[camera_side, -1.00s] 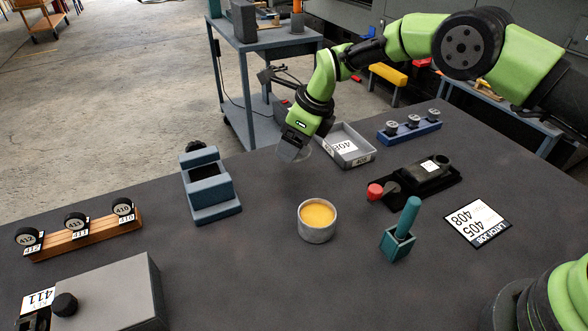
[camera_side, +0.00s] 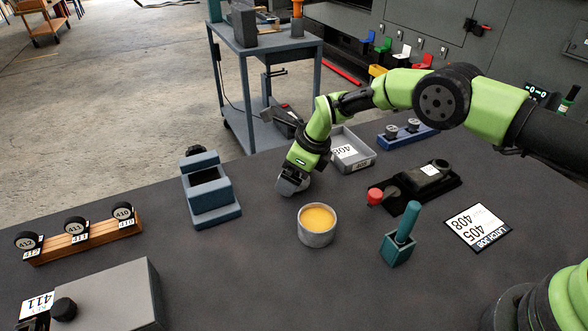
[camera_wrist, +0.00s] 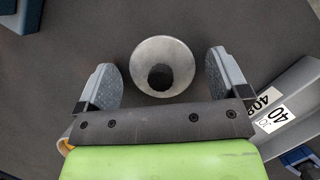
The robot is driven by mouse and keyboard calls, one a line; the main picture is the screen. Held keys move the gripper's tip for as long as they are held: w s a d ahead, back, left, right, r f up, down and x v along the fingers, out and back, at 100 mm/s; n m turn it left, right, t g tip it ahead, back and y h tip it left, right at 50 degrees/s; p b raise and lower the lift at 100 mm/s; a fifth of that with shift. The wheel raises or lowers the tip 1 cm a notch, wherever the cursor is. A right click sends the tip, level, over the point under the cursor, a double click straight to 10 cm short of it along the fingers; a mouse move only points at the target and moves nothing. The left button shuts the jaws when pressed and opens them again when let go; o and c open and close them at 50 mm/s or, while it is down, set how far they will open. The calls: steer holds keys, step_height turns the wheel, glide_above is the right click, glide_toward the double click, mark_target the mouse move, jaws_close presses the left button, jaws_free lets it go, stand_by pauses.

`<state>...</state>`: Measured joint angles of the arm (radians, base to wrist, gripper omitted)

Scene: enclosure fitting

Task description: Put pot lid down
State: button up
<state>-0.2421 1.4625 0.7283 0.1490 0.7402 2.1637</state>
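The pot (camera_side: 317,238) is a grey round can with an open top and a yellow-orange content. It stands upright on the dark table, in front of my gripper. My gripper (camera_side: 292,187) is low over the table behind the pot's left side. In the wrist view my gripper (camera_wrist: 162,82) is open, its two grey pads wide apart. A light grey round piece with a dark round centre, apparently the pot lid (camera_wrist: 147,52), shows between the pads with a gap on each side. In the side view I cannot make the lid out; the gripper probably hides it.
A grey tray (camera_side: 362,160) with a label is close behind my gripper. A blue-grey slotted block (camera_side: 213,212) stands to the left. A black fixture with a red knob (camera_side: 375,196) and a teal holder (camera_side: 397,249) with an upright handle are to the right.

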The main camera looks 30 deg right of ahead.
steer(key=s+d+r+n+t, duration=0.1)
steer(key=s+d+r+n, duration=0.3)
steer(key=r, duration=0.6)
steer(key=s+d+r+n, duration=0.2)
steer(key=s+r+n, duration=0.3)
steer(key=r, duration=0.5)
steer(key=s+d+r+n+t, duration=0.1)
steer(key=s+d+r+n, duration=0.15)
steer(key=s+r, duration=0.55)
steer(key=s+d+r+n+t, duration=0.1)
steer(key=s+d+n, duration=0.1)
steer(key=s+n, duration=0.3)
steer(key=s+d+r+n+t+h, duration=0.1)
steer(key=s+n, duration=0.5)
steer(key=s, duration=0.4)
steer(key=shift+s+d+r, duration=0.35)
steer(key=shift+d+r, duration=0.05)
